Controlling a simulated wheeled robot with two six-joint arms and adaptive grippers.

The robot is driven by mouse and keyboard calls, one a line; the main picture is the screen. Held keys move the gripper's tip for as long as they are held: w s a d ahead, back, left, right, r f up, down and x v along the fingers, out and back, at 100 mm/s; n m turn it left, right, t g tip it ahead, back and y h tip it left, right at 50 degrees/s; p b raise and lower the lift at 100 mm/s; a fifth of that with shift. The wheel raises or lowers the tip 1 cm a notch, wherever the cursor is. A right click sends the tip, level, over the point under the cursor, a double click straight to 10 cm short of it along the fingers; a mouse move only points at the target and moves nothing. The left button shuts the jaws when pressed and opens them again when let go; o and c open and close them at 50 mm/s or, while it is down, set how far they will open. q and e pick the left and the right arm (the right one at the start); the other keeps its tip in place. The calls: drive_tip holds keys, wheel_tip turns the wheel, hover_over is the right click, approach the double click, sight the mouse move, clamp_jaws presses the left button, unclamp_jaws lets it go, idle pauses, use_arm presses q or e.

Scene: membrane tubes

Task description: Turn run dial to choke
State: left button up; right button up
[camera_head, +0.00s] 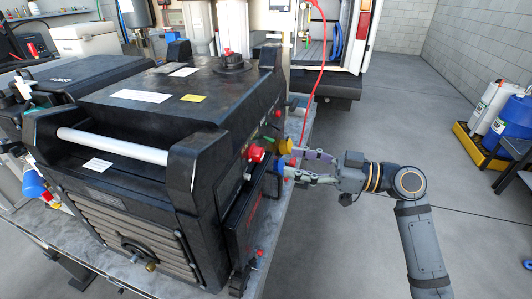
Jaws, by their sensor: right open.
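A large black generator (140,120) stands on a grey bench, with its control side facing right and seen at a steep angle. A red knob (256,154), a yellow part (285,145) and a blue part (279,166) stick out from that side. I cannot tell which of these is the run dial, and its markings are not readable. My right gripper (291,162) comes in from the right and is open, its fingertips close to the yellow and blue parts. I cannot tell whether they touch.
A second black machine (75,80) stands at the left behind the generator. A red hose (318,50) hangs behind my right gripper, from an open vehicle (380,35). The floor (345,235) right of the bench is clear.

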sight(263, 155)
drive_tip(key=p+x, duration=0.2)
drive_tip(key=x, duration=0.5)
drive_tip(key=shift+r, duration=0.1)
drive_tip(key=shift+w+a, duration=0.1)
drive_tip(key=shift+a, duration=0.3)
drive_tip(key=shift+d, duration=0.1)
drive_tip(key=c, duration=1.1)
